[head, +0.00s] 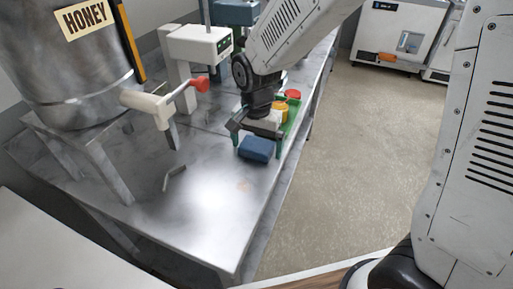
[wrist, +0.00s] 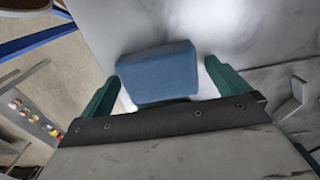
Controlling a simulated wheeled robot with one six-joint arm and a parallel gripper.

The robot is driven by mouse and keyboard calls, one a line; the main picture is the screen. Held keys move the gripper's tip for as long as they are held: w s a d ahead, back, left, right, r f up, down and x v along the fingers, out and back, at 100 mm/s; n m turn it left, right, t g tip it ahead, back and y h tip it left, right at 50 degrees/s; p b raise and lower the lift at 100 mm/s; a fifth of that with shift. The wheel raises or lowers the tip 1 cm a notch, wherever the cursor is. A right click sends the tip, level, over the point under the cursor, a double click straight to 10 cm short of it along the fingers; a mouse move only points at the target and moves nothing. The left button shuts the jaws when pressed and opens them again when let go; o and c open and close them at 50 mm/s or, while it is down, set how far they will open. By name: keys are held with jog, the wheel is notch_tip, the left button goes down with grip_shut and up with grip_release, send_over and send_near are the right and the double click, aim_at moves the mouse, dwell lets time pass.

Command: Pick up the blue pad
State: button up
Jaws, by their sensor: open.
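The blue pad (head: 256,148) lies on the metal table (head: 205,215), near its right edge. It also shows in the wrist view (wrist: 158,74), just ahead of my gripper and between the lines of its two fingers. My gripper (head: 254,133) is directly behind and over the pad in the head view, pointing down at it. In the wrist view my gripper (wrist: 162,84) has its green fingers wide apart, one on each side of the pad, with gaps on both sides. It holds nothing. I cannot tell the exact height of the fingertips over the table.
A green tray (head: 291,128) with red- and yellow-lidded jars stands close behind my gripper. A honey tank (head: 70,60) with a tap (head: 165,98) stands at the left. A small metal piece (head: 174,178) lies on the table. The front of the table is otherwise clear.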

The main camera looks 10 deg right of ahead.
aim_at(258, 147)
jog(key=c, duration=1)
jog(key=shift+r, duration=0.1)
jog(key=shift+r, duration=0.5)
jog(key=r, duration=0.1)
jog(key=s+r, duration=0.1)
jog(key=shift+r, duration=0.3)
jog(key=s+d, duration=0.1)
jog(key=s, duration=0.4)
jog(key=s+d+r, duration=0.1)
jog(key=s, duration=0.3)
jog(key=s+d, duration=0.1)
jog(key=s, duration=0.4)
jog(key=shift+s+r, duration=0.15)
jog(key=shift+s, duration=0.2)
